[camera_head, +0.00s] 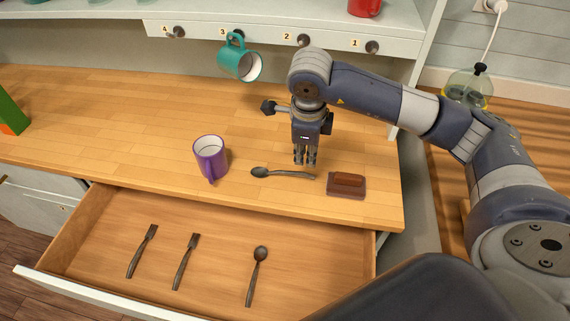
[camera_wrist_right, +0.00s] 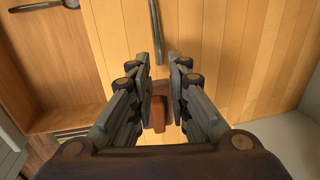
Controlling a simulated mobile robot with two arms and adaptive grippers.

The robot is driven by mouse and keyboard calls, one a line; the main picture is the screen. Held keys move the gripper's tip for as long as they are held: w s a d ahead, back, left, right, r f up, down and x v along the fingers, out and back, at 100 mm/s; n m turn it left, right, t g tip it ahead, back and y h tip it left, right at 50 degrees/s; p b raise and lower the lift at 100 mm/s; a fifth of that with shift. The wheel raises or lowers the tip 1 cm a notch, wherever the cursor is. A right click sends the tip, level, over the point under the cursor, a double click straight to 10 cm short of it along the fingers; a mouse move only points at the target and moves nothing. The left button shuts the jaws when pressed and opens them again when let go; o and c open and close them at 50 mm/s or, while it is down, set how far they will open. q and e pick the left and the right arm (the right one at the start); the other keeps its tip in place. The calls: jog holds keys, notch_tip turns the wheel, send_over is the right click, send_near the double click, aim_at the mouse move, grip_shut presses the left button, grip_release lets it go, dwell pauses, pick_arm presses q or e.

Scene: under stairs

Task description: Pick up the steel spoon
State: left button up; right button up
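A dark grey metal spoon (camera_head: 283,173) lies on the wooden counter, its bowl to the left and its handle to the right. A second spoon (camera_head: 257,275) lies in the open drawer; both look alike in colour. My right gripper (camera_head: 305,160) points down above the counter, close to the handle of the counter spoon. In the wrist view its fingers (camera_wrist_right: 159,68) are apart with nothing held. The handle of the counter spoon (camera_wrist_right: 156,30) shows beyond and between the fingertips; its bowl is out of that view. My left gripper is not in view.
A brown block on a dark tray (camera_head: 347,184) sits right of the spoon, near the counter edge. A purple mug (camera_head: 210,158) stands to the left. Two forks (camera_head: 186,262) (camera_head: 142,251) lie in the open drawer (camera_head: 210,210). A teal mug (camera_head: 239,62) hangs from a hook behind.

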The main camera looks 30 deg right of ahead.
aim_at(306, 174)
notch_tip(306, 174, down, 3)
jog(key=shift+d+f, duration=0.1)
jog(key=shift+f, duration=0.1)
jog(key=f+p, duration=0.1)
jog(key=f, duration=0.2)
jog(key=f+p, duration=0.1)
jog(key=shift+w+d+f+p, duration=0.3)
jog(key=shift+w+d+f, duration=0.05)
jog(key=shift+d+f, duration=0.05)
jog(key=shift+w+f, duration=0.1)
jog(key=shift+f, duration=0.3)
jog(key=shift+c, duration=0.6)
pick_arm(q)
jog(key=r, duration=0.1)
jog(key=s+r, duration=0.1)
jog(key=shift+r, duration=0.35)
pick_arm(e)
grip_shut()
